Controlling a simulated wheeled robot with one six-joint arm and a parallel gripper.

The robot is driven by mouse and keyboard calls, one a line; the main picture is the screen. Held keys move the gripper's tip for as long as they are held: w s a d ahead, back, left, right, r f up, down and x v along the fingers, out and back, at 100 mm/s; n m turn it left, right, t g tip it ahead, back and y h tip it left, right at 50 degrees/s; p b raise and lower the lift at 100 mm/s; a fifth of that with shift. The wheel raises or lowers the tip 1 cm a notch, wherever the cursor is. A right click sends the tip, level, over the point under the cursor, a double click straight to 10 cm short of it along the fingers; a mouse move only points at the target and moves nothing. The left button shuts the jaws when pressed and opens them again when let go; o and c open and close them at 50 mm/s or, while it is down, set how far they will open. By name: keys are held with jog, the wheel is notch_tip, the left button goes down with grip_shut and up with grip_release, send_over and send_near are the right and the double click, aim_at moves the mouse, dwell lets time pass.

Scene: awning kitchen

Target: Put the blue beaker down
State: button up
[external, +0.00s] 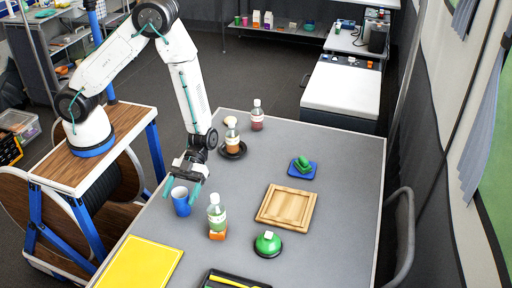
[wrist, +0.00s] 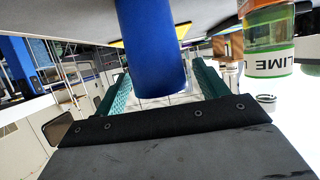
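The blue beaker (external: 181,204) stands upright on the grey table near its left edge. My gripper (external: 182,191) is just above and around it, with its two teal fingers spread wider than the beaker. In the wrist view the beaker (wrist: 152,45) shows large between the fingertips of my gripper (wrist: 160,80). Gaps show on both sides, and I see no finger pressing on it. The beaker's inside is hidden in the wrist view.
A green-labelled bottle (external: 216,212) stands close right of the beaker; it also shows in the wrist view (wrist: 268,42). A yellow mat (external: 139,264) lies in front. A wooden tray (external: 286,206) and green dome (external: 267,243) are further right. A brown bottle (external: 232,138) stands behind.

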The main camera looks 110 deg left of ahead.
jog(key=shift+a+r, duration=0.15)
jog(key=shift+r, duration=0.05)
jog(key=v, duration=1.1)
jog(key=w+a+r+n+t+y, duration=0.2)
jog(key=w+r+t+y, duration=0.35)
jog(key=w, duration=0.35)
jog(key=w+a+r+n+t+y, duration=0.1)
jog(key=a+r+n+t+y, duration=0.15)
jog(key=r, duration=0.25)
jog(key=w+a+r+n+t+y, duration=0.2)
jog(key=a+r+y, duration=0.15)
jog(key=r, duration=0.25)
jog(key=s+a+r+n+y, duration=0.2)
jog(key=s+r+n+y, duration=0.2)
jog(key=s+r+y, duration=0.1)
jog(key=s+d+r+n+g+h, duration=0.1)
jog(key=s+d+n+g, duration=0.1)
jog(key=s, duration=0.8)
jog(key=s+d+r+n+g+h, duration=0.1)
jog(key=s+d+n+g, duration=0.2)
jog(key=s, duration=0.7)
jog(key=s+d+r+n+g+h, duration=0.1)
jog(key=s+d+n+g, duration=0.1)
jog(key=s+d, duration=0.4)
jog(key=s+g, duration=0.1)
jog(key=s, duration=0.3)
jog(key=shift+r+g, duration=0.2)
jog(key=shift+g, duration=0.2)
jog(key=shift+n, duration=0.25)
